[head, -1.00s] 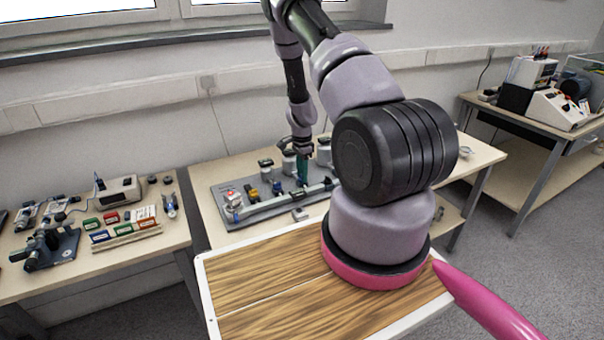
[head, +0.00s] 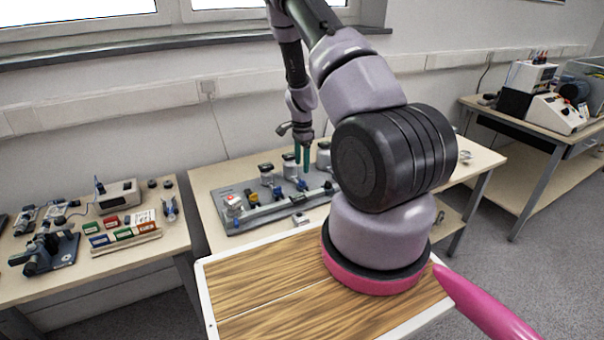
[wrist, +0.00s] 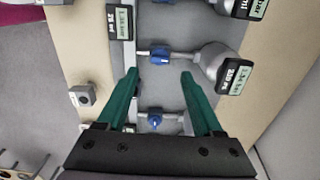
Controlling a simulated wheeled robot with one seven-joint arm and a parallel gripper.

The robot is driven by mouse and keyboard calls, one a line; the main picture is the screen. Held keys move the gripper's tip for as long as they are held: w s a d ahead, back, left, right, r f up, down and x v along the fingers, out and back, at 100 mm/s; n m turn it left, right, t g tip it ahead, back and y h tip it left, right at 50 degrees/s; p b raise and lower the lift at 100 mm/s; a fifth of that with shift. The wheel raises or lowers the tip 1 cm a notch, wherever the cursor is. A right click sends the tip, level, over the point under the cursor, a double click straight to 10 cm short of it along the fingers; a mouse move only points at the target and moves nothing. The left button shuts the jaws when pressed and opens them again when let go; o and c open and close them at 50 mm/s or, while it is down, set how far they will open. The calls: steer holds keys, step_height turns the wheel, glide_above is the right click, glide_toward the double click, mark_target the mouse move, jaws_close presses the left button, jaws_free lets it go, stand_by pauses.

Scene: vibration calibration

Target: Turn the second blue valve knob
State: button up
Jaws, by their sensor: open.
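A row of small valves with coloured knobs runs along a pipe on a grey board (head: 232,186). In the head view, one blue knob (head: 277,189) is left of my gripper (head: 302,162) and another blue knob (head: 302,185) is just below its teal fingers. In the wrist view, my gripper (wrist: 160,74) is open and empty. One blue knob (wrist: 160,56) sits just beyond the fingertips, between them in the picture. Another blue knob (wrist: 155,120) shows between the fingers, nearer the palm. Neither knob is visibly gripped.
Round gauges with displays stand behind the valves, one (wrist: 235,73) right of the fingertips in the wrist view. A grey box (wrist: 83,95) lies on the table at left in the wrist view.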

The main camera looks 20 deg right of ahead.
steer(key=shift+r, duration=2.05)
steer(key=s+a+r+n+t+y, duration=0.1)
steer(key=s+a+r+n, duration=0.15)
steer(key=r, duration=0.65)
steer(key=s+a+r+n+t, duration=0.1)
steer(key=a+r, duration=0.3)
steer(key=r, duration=0.5)
steer(key=s+a+r+n+t+y, duration=0.1)
steer(key=s+a+r+n, duration=0.15)
steer(key=r, duration=0.65)
steer(key=s+a+r+n+t, duration=0.2)
steer(key=s+a+r+n, duration=0.1)
steer(key=s+r, duration=0.4)
steer(key=s+a+r+n+t, duration=0.2)
steer(key=s+r, duration=0.5)
steer(key=s, duration=0.7)
steer(key=a+n, duration=0.1)
steer(key=n, duration=0.1)
steer(key=shift+s+r+n, duration=0.2)
steer(key=shift+s+n, duration=0.05)
steer(key=shift+n, duration=0.15)
